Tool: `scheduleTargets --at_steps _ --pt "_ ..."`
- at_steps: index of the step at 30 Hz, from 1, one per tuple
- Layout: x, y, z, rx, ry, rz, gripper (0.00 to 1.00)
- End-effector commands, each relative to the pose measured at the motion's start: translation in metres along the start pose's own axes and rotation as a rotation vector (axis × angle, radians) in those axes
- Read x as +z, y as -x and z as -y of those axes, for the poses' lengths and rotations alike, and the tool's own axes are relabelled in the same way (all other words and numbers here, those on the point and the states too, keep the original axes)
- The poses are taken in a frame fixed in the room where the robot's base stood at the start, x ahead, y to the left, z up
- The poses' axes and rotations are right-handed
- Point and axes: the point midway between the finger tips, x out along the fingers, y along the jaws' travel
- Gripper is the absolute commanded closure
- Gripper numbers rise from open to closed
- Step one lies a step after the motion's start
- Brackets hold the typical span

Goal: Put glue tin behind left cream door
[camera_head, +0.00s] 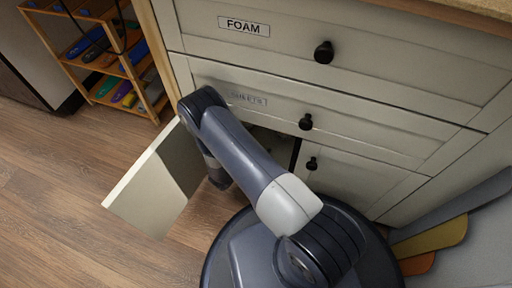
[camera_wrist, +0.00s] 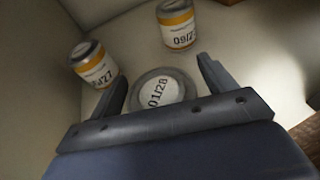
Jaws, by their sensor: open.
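The left cream door (camera_head: 158,182) stands swung open at the lower left of the cabinet in the head view. My arm reaches into the opening behind it, and my gripper is hidden there in that view. In the wrist view my gripper (camera_wrist: 162,88) is open, with one finger on each side of a round grey lid marked 01/28 (camera_wrist: 157,90). This looks like a tin seen from above, and its sides are hidden. Two tins with white and orange labels stand farther in: one at the left (camera_wrist: 93,63) and one at the top (camera_wrist: 177,25), marked 09/2-something.
The closed right door (camera_head: 345,178) and the drawers, one labelled FOAM (camera_head: 244,27), border the opening. A wooden rack (camera_head: 100,60) with coloured insoles stands at the upper left. The pale cupboard wall (camera_wrist: 35,75) is close on the left.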

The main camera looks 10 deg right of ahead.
Motion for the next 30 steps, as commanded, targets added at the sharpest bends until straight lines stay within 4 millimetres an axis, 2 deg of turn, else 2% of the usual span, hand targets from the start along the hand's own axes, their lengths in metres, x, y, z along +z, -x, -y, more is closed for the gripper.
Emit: scheduleTargets --at_steps 5,12,18,24,30 --pt "0.003 0.027 -0.002 0.007 0.004 0.000 0.21" --pt "0.003 0.076 -0.001 0.007 0.003 0.000 0.21" --pt "0.001 0.106 -0.001 0.004 0.002 0.000 0.21" --pt "0.000 0.119 0.000 0.001 0.001 0.000 0.21" --pt "-0.001 0.120 0.000 0.000 0.000 0.000 0.21"
